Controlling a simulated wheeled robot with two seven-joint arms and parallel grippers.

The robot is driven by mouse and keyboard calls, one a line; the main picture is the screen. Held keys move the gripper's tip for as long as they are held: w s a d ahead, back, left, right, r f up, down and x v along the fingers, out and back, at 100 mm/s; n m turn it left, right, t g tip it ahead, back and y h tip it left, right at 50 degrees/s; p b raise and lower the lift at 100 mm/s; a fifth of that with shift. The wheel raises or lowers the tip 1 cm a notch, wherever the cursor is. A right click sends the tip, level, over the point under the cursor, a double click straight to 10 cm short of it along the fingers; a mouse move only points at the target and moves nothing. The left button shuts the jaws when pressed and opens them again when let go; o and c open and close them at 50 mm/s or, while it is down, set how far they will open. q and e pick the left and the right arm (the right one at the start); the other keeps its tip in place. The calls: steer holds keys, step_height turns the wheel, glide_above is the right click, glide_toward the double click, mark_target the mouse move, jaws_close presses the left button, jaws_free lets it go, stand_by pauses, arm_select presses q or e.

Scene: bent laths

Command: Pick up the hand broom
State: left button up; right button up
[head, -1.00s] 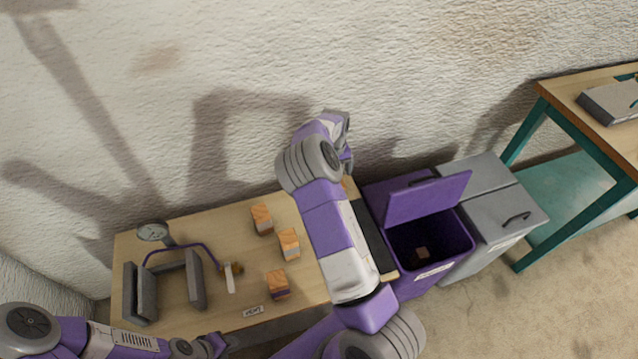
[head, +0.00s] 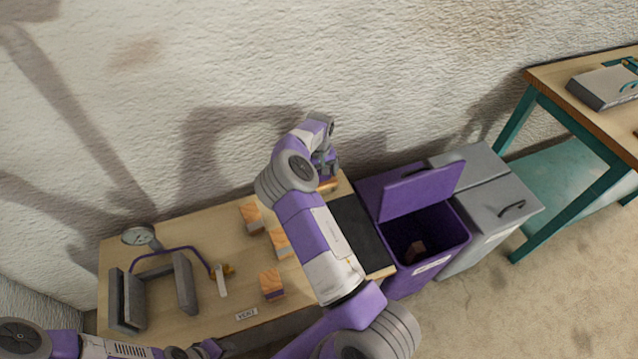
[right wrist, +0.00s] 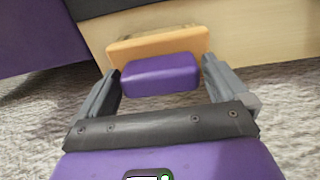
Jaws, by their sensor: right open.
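The hand broom appears to be the purple block (right wrist: 160,76) with an orange-tan wooden part (right wrist: 155,45) behind it in the right wrist view. My right gripper (right wrist: 161,70) is open, with one finger on each side of the purple part; small gaps show between them. In the head view my right gripper (head: 326,162) is at the back right of the light wooden table, and a bit of orange (head: 328,186) shows just below it. My right arm hides much of that spot. My left gripper (head: 205,349) is partly visible at the bottom edge; its jaws are unclear.
Several wooden blocks (head: 272,285) stand mid-table (head: 225,240). A grey stand (head: 186,283), a round gauge (head: 138,235) and a purple curved frame (head: 170,249) are on the left. A purple bin (head: 428,263) with raised lid and a grey bin (head: 500,205) stand right of the table.

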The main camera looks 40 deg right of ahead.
steer(key=c, duration=1.4)
step_height(320, 180, up, 10)
steer(key=p, duration=0.3)
steer(key=o, duration=1.1)
steer(key=c, duration=0.4)
steer(key=shift+o, duration=0.2)
steer(key=shift+a, duration=0.1)
